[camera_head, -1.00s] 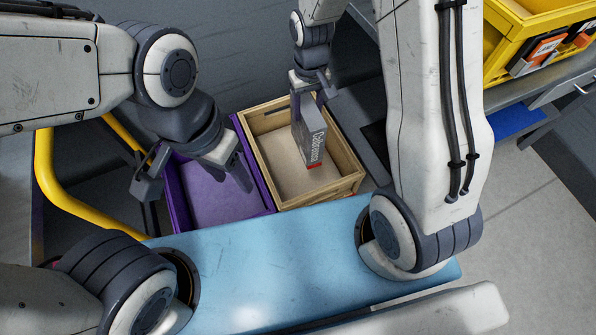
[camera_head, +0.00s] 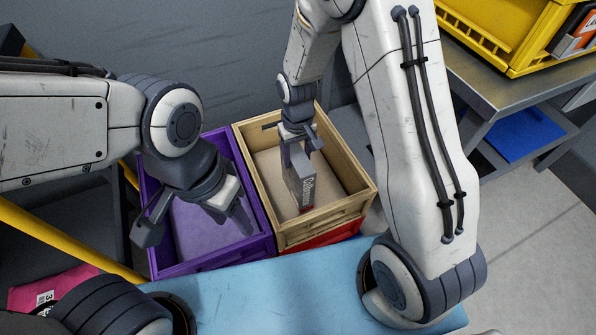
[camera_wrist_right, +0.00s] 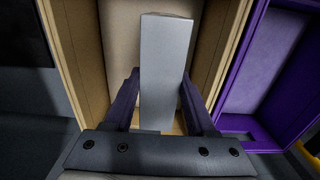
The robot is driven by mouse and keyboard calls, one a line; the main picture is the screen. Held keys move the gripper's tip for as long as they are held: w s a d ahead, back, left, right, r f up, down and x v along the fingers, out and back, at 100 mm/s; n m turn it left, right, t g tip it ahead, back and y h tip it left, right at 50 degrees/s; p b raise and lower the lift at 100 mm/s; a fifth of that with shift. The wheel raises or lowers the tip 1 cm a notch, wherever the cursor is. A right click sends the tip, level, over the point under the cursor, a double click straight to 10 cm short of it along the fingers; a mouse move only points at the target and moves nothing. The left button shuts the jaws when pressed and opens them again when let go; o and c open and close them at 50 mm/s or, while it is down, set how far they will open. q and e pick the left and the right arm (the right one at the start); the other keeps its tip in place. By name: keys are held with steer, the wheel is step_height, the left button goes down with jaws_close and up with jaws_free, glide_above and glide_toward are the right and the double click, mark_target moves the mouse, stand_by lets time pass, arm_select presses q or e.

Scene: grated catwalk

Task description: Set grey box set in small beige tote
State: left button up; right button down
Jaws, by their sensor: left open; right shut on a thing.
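The grey box set (camera_head: 304,187) is a narrow upright box with lettering and a red lower edge on its side. My right gripper (camera_head: 297,148) is shut on its upper part and holds it inside the small beige tote (camera_head: 354,200). In the right wrist view the grey box (camera_wrist_right: 165,75) stands between the fingers of the right gripper (camera_wrist_right: 160,100), with the beige tote wall (camera_wrist_right: 72,60) beside it. I cannot tell whether the box touches the tote floor. My left gripper (camera_head: 198,232) is open and empty over the purple tote.
The purple tote (camera_head: 263,243) stands directly left of the beige one and looks empty. A red container (camera_head: 335,236) shows beneath the beige tote. A yellow crate (camera_head: 490,38) is on a metal table at upper right. A pink packet (camera_head: 50,286) is at lower left.

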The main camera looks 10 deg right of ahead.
steer(key=shift+f+b, duration=0.65)
steer(key=shift+f, duration=1.55)
steer(key=shift+f, duration=0.15)
steer(key=shift+c, duration=1.1)
jaws_free()
